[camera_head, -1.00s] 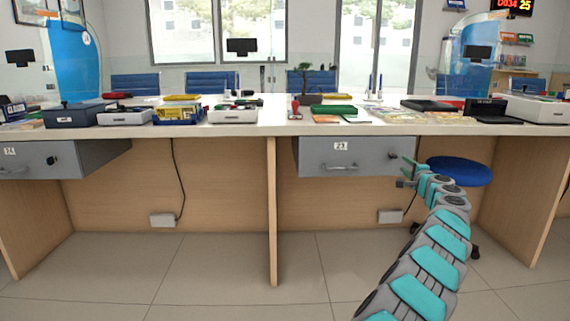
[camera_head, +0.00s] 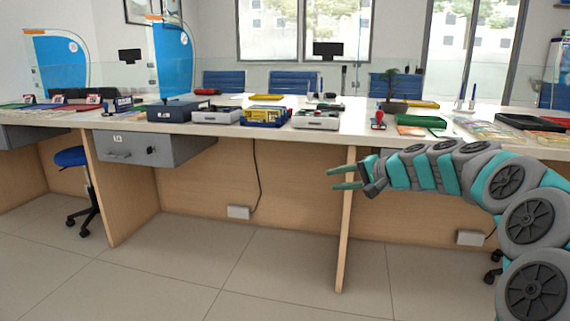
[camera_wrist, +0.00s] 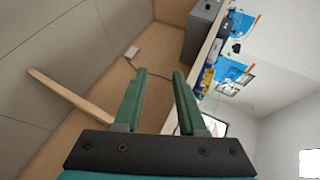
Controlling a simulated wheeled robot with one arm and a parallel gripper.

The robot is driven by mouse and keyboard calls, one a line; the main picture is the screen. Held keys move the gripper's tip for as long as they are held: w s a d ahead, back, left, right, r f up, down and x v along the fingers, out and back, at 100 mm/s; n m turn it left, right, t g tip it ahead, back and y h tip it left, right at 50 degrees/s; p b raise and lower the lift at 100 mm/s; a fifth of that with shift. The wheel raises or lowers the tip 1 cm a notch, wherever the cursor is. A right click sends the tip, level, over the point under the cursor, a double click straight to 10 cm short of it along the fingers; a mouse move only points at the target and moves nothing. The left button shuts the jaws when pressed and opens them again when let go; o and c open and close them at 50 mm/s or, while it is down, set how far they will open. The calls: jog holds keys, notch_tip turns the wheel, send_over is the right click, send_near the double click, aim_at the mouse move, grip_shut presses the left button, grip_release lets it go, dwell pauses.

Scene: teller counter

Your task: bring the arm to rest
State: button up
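My gripper (camera_head: 343,178) is at the end of my teal and grey arm, which reaches in from the right in the head view. It is in front of the counter, just below the level of its top, near a wooden divider panel (camera_head: 346,230). In the wrist view the two green fingers (camera_wrist: 158,95) stand apart with nothing between them. The gripper is open and empty, and it appears not to touch the counter (camera_head: 340,137).
A grey drawer unit (camera_head: 150,150) hangs under the counter at the left. Trays, a blue box (camera_head: 180,110) and a green tray (camera_head: 421,121) stand on top. A blue stool (camera_head: 72,158) is at the far left. The floor (camera_head: 180,270) in front is clear.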

jog(key=s+a+f+n+g+h+p, duration=0.1)
jog(key=s+a+f+n+g, duration=0.15)
jog(key=s, duration=0.55)
jog(key=s+a+f+n+g+h, duration=0.15)
jog(key=s+a, duration=0.25)
jog(key=s, duration=0.4)
jog(key=s+a+f+n+g+p, duration=0.1)
jog(key=s+a+f+g, duration=0.1)
jog(key=s+a, duration=0.35)
jog(key=s+d+f+g+h, duration=0.1)
jog(key=s+d+f+h, duration=0.1)
jog(key=s, duration=0.8)
jog(key=s+d+f+n+g+h+p, duration=0.1)
jog(key=s+d+f, duration=0.3)
jog(key=s, duration=0.6)
jog(key=s+d+f+n+g+h+p, duration=0.1)
jog(key=s+d+f+g+h, duration=0.2)
jog(key=s+d, duration=0.4)
jog(key=s+h, duration=0.1)
jog(key=s, duration=0.2)
jog(key=shift+f, duration=0.2)
jog(key=shift+o, duration=0.4)
